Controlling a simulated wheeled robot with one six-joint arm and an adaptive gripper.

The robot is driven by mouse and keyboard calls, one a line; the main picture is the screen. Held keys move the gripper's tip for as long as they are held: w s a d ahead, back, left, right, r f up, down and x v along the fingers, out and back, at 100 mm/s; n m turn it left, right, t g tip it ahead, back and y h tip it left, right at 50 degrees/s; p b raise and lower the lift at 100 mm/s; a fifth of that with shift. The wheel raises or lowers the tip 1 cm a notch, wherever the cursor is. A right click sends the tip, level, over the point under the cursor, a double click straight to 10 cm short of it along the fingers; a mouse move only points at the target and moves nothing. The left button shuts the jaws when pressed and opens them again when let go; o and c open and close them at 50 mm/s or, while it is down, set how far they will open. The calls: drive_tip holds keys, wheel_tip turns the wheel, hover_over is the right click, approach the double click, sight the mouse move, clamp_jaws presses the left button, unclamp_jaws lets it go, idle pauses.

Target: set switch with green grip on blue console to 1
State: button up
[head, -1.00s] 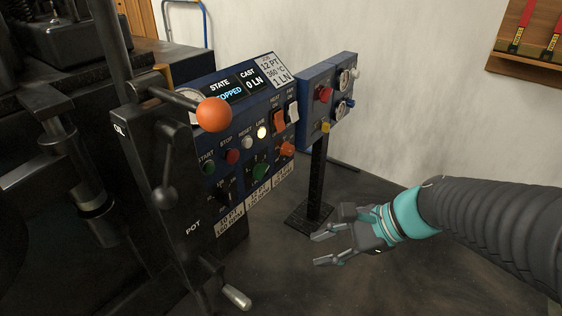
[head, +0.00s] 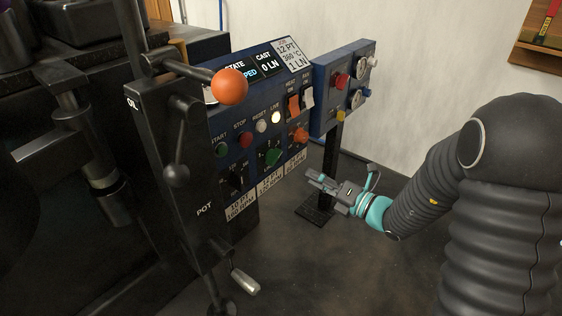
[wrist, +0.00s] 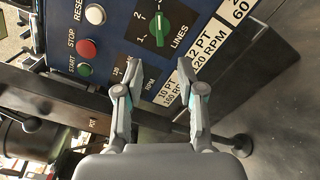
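The switch with the green grip (head: 272,157) sits on a dark plate low on the blue console (head: 240,118), left of an orange-gripped switch. In the wrist view the green grip (wrist: 160,29) shows at top centre, beside the word LINES and the numerals 1 and 2. Which numeral it points to I cannot tell. My gripper (head: 314,181) is in front of the console, right of and below the switch in the head view. In the wrist view my gripper (wrist: 153,78) has its fingers apart with nothing between them, and the green grip is beyond the fingertips.
A orange ball-ended lever (head: 230,86) juts out in front of the console's left part. The orange-gripped switch (head: 300,136) is close by on the right. A second blue panel (head: 343,85) stands on a black post behind my gripper. Open floor (head: 340,265) lies in front.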

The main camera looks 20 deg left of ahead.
sight(277, 159)
drive_tip(key=x, duration=1.2)
drive_tip(key=shift+s+a, duration=0.1)
